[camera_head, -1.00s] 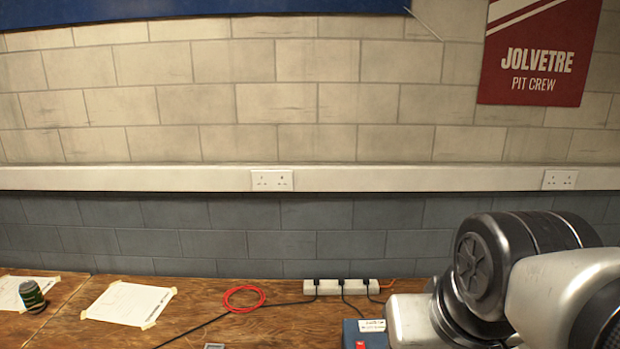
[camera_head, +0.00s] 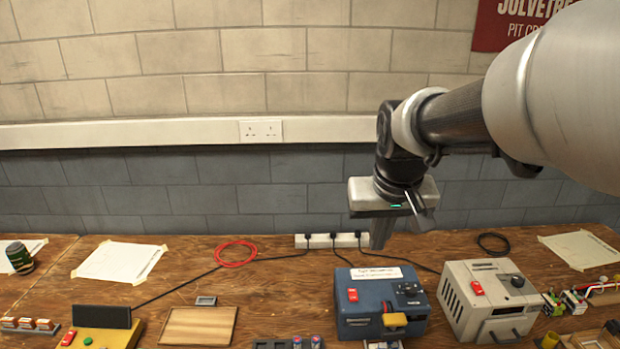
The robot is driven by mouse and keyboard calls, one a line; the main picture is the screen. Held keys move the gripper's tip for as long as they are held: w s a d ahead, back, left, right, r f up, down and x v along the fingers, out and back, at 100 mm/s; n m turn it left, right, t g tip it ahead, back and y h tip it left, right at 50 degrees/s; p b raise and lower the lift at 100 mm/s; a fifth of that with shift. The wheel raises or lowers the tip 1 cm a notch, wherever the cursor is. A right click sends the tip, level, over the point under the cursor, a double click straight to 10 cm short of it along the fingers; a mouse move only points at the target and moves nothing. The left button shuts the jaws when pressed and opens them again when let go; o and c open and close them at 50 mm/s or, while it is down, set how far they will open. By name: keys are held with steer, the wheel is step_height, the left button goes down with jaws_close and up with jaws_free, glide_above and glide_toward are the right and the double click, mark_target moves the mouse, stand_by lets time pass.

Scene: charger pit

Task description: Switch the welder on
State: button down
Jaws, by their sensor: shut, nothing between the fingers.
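A blue box (camera_head: 381,298) with a white label on top stands on the bench right of centre; the label is too small to read surely, but I take it as the welder. It has a red switch (camera_head: 353,295), a dark knob and a yellow part at its front. I cannot tell the switch's position. My gripper (camera_head: 378,245) points down, shut and empty, above and behind the blue box, apart from it. The arm comes in from the upper right.
A grey box (camera_head: 488,300) with its own red switch stands just right of the blue box. A yellow unit (camera_head: 95,338) with red and green buttons is at front left. A white power strip (camera_head: 315,241) with plugged cables lies behind. A wooden board (camera_head: 198,327) lies left.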

steer(key=w+f+g+b, duration=0.1)
steer(key=w+f+b, duration=0.2)
steer(key=w+f, duration=1)
steer(key=shift+f, duration=0.65)
steer(key=shift+a+b, duration=0.1)
steer(key=shift+b, duration=0.2)
steer(key=shift+s, duration=0.75)
steer(key=shift+r, duration=0.2)
steer(key=p+v, duration=0.3)
steer(key=v, duration=1)
steer(key=shift+s+d+r, duration=0.2)
steer(key=shift+s, duration=0.3)
